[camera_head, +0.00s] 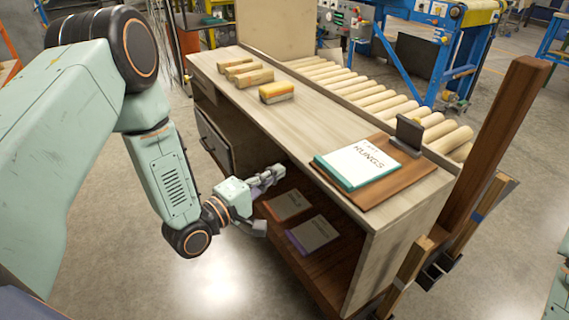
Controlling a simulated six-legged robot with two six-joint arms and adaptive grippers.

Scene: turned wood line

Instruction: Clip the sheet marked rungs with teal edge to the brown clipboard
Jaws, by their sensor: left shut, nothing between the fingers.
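The white sheet marked RUNGS with a teal edge (357,165) lies flat on the brown clipboard (385,195), on the bench top near its right end. The clipboard's dark clip (409,135) stands up at the board's far right side. The sheet's far edge is close to the clip; I cannot tell whether it reaches under it. My left gripper (275,173) is shut and empty, low in front of the bench's open lower shelf, apart from the sheet and clipboard. My right gripper is not in view.
Two darker sheets, one red-edged (288,205) and one purple-edged (313,235), lie on the lower shelf near my left gripper. A yellow-orange block (276,92) and several wood blocks sit on the bench's far left. A roller conveyor (375,98) runs behind; a wooden post (492,150) stands right.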

